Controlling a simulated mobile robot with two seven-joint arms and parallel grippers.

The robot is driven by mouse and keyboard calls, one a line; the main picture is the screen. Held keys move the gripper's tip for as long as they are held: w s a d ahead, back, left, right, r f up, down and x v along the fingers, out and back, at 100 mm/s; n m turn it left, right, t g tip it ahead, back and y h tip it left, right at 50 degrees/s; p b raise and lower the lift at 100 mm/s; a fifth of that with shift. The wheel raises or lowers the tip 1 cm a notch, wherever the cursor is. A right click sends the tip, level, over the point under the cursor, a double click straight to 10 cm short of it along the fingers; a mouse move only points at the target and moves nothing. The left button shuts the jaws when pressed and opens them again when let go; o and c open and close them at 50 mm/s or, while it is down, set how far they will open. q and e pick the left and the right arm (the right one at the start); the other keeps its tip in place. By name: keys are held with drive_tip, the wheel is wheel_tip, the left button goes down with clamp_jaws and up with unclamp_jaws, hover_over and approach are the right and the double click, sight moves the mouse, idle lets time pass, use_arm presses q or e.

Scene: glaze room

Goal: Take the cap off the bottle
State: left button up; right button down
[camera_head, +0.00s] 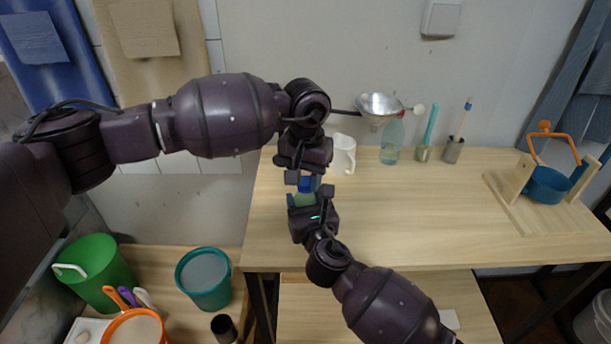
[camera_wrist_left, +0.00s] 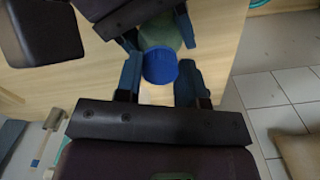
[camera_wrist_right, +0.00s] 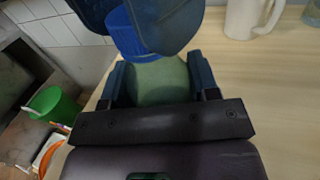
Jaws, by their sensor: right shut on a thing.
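The bottle is a pale green body (camera_wrist_right: 160,84) with a blue cap (camera_wrist_right: 126,36) on top. In the head view the green body (camera_head: 304,200) and blue cap (camera_head: 306,184) show small between my two grippers. My right gripper (camera_head: 311,198) is shut on the green body, with one finger on each side in the right wrist view. My left gripper (camera_head: 305,178) comes from above and is open, its fingers on either side of the cap. The cap (camera_wrist_left: 160,66) shows between these fingers in the left wrist view. Contact between fingers and cap cannot be told.
On the table (camera_head: 420,225) a white mug (camera_head: 343,155) stands close behind the grippers. A wooden stand with a blue pot (camera_head: 546,184) is at the right. The table's middle is clear.

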use_arm(q)
drive_tip(key=c, duration=0.4)
drive_tip(key=n, duration=0.3)
drive_tip(key=shift+n, duration=0.4)
drive_tip(key=n, duration=1.5)
drive_tip(key=shift+r, duration=0.1)
drive_tip(key=n, duration=1)
drive_tip(key=shift+n, duration=0.4)
drive_tip(key=n, duration=0.5)
drive_tip(key=shift+n, duration=0.3)
drive_tip(key=n, duration=0.6)
drive_tip(key=shift+n, duration=0.4)
drive_tip(key=n, duration=0.5)
drive_tip(key=shift+n, duration=0.3)
drive_tip(key=n, duration=0.6)
